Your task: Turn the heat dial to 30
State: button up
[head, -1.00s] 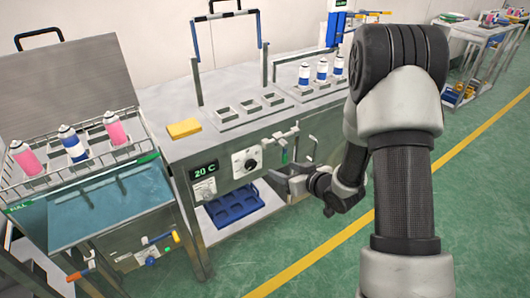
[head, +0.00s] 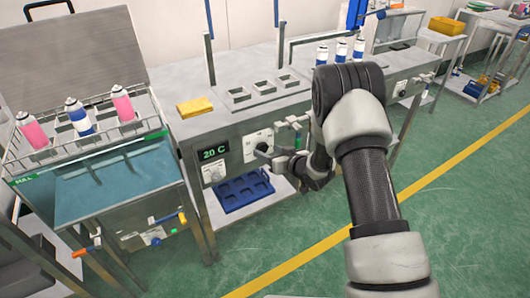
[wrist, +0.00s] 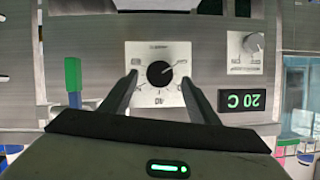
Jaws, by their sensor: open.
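The heat dial is a round black knob on a white plate on the steel cabinet front. In the wrist view the dial (wrist: 160,73) sits between and ahead of my two fingertips, and its pointer slants to the upper right. In the head view the dial (head: 262,148) is partly covered by my gripper (head: 268,158). The gripper is open, with one finger on each side of the knob in the wrist view (wrist: 160,80); I cannot tell whether they touch it. The green display (head: 214,152) reads 20 C; it shows upside down in the wrist view (wrist: 242,101).
A smaller grey knob (wrist: 254,42) is on another plate beside the display. A green-handled lever (wrist: 73,82) stands close to one finger. A yellow sponge (head: 195,107) lies on the bench top. A blue tray (head: 243,190) is below. A water bath (head: 120,185) stands left.

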aim_at(264, 149)
jog(key=shift+x, duration=1.65)
jog(key=c, duration=1)
jog(key=shift+c, duration=0.2)
jog(key=shift+d, duration=0.1)
jog(key=m+y, duration=0.1)
jog(key=m+g+y, duration=0.1)
jog(key=m, duration=0.1)
jog(key=shift+w+d+f, duration=0.1)
jog(key=shift+w+d, duration=0.05)
jog(key=shift+d, duration=0.05)
jog(key=m+y+b, duration=0.1)
jog(key=m, duration=0.1)
jog(key=shift+f+m+y+b, duration=0.15)
jog(key=shift+m+y+b, duration=0.15)
jog(key=shift+m, duration=0.1)
jog(key=shift+m+g+y+b, duration=0.3)
jog(key=shift+m+y+b, duration=0.4)
jog(key=shift+m, duration=0.5)
